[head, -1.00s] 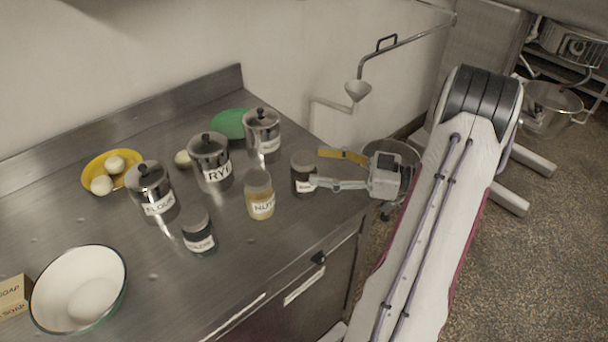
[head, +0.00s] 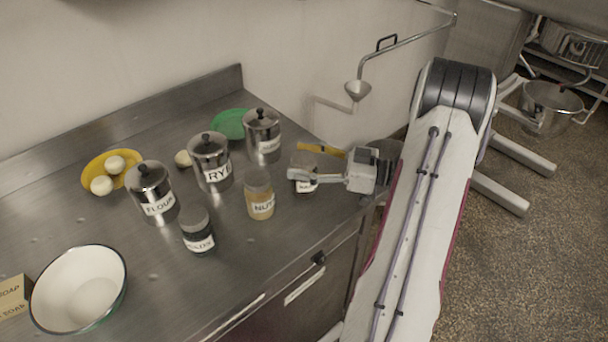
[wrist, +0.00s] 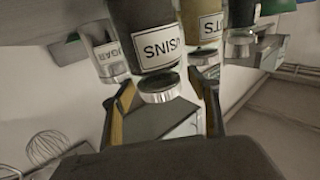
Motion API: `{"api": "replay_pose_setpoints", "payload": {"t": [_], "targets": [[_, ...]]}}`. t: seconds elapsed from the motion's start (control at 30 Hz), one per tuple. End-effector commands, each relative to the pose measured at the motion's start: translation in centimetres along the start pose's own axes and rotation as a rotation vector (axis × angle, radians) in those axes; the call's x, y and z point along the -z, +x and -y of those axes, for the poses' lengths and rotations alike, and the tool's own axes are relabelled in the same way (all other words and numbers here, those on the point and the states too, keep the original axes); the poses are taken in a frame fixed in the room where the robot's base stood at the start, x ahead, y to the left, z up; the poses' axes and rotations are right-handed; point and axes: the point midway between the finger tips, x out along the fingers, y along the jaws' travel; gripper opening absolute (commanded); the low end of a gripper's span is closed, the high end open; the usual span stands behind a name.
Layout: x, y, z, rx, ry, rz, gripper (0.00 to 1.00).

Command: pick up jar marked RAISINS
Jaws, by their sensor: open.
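The RAISINS jar (head: 304,187) is a dark glass jar standing on the steel counter near its right end. In the wrist view the jar (wrist: 150,22) appears upside down, and part of its label shows the end of the word. My gripper (head: 300,161) is open and level at the jar, with the yellow finger behind it and the grey finger across its front. In the wrist view the open fingers of my gripper (wrist: 168,82) lie either side of the jar's lid end. I cannot tell whether either finger touches the jar.
The NUTS jar (head: 258,188) stands close left. Metal canisters SUGAR (head: 264,145), RYE (head: 213,170) and FLOUR (head: 150,180) stand behind and left. Another dark jar (head: 196,222), a white bowl (head: 50,312), a yellow dish (head: 132,178) and a green item (head: 228,124) share the counter.

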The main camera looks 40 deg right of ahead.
Motion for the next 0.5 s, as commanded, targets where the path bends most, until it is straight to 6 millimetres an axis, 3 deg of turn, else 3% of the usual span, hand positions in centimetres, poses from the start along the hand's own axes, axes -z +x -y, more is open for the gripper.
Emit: {"api": "replay_pose_setpoints", "payload": {"t": [0.37,0.5], "targets": [[0.01,-0.04,-0.02,-0.001,0.000,0.000,0.60],[0.01,-0.04,-0.02,-0.001,0.000,0.000,0.29]]}}
